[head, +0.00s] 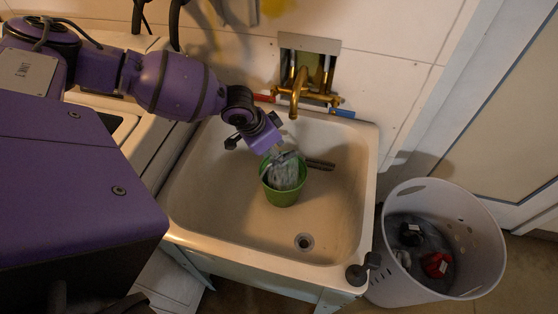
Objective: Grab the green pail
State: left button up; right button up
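The green pail (284,196) stands in the middle of the sink basin, with something greyish-white (286,175) inside its mouth. My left gripper (283,157) reaches down from the upper left and is at the pail's back rim. Its fingers are small and blend with the rim and the contents, so I cannot tell whether they touch or grip the pail. My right gripper is not in view.
The pail is inside the beige sink (215,236). A brass faucet (298,92) hangs over its back edge. A dark object (320,164) lies behind the pail to the right. A dark item (362,268) sits at the front right corner. A white basket (391,289) stands right.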

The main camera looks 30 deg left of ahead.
aim_at(284, 156)
pick_arm(q)
jog(key=x, duration=0.4)
jog(key=shift+w+d+r, duration=0.1)
jog(key=shift+w+d, duration=0.2)
jog(key=shift+d, duration=0.05)
grip_shut()
jog(key=shift+w+r, duration=0.1)
jog(key=shift+r, duration=0.05)
